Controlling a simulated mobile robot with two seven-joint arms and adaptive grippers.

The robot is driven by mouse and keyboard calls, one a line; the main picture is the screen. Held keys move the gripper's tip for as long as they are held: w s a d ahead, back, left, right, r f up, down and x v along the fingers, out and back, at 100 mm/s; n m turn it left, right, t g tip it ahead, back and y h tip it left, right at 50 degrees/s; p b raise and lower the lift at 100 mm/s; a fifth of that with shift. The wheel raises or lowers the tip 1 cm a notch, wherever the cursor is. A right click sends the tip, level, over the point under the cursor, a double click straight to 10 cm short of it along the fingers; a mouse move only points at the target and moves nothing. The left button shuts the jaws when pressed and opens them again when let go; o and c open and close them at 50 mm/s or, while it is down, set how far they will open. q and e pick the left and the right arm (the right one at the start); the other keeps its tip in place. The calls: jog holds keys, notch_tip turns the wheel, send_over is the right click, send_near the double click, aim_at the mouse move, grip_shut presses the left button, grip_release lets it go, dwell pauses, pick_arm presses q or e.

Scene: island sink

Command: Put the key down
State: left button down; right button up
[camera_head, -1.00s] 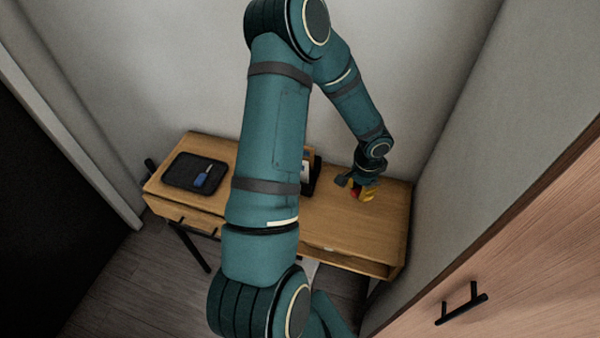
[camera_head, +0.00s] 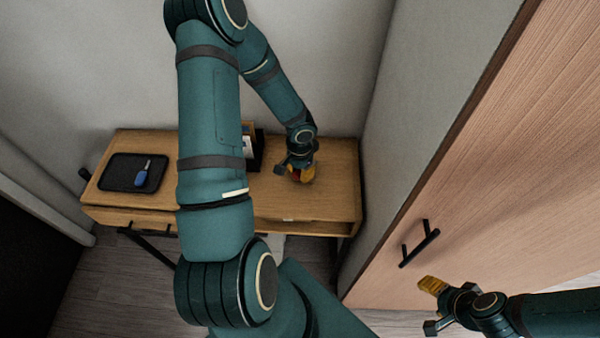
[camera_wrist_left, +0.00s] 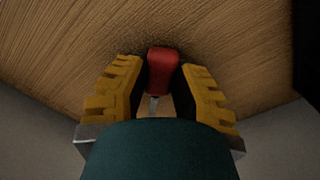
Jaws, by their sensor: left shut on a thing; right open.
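My left gripper (camera_head: 299,174) is low over the right part of the wooden desk (camera_head: 330,195). In the left wrist view, its yellow fingers (camera_wrist_left: 160,95) are shut on a red-headed key (camera_wrist_left: 162,66) with a thin metal shaft. The red head points toward the desk top, very near it; I cannot tell whether it touches. Part of the shaft is hidden by the gripper. My right gripper (camera_head: 433,305) is open and empty at the lower right, away from the desk.
A black tray (camera_head: 113,172) holding a blue-handled key-like item (camera_head: 142,173) lies on the desk's left part. A dark holder with papers (camera_head: 250,148) stands behind my left arm. A wooden cabinet door with a black handle (camera_head: 419,243) is at right.

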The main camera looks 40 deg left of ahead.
pick_arm(q)
jog(key=shift+f, duration=0.35)
jog(key=shift+f, duration=0.15)
jog(key=c, duration=0.9)
grip_release()
jog(key=shift+o, duration=0.2)
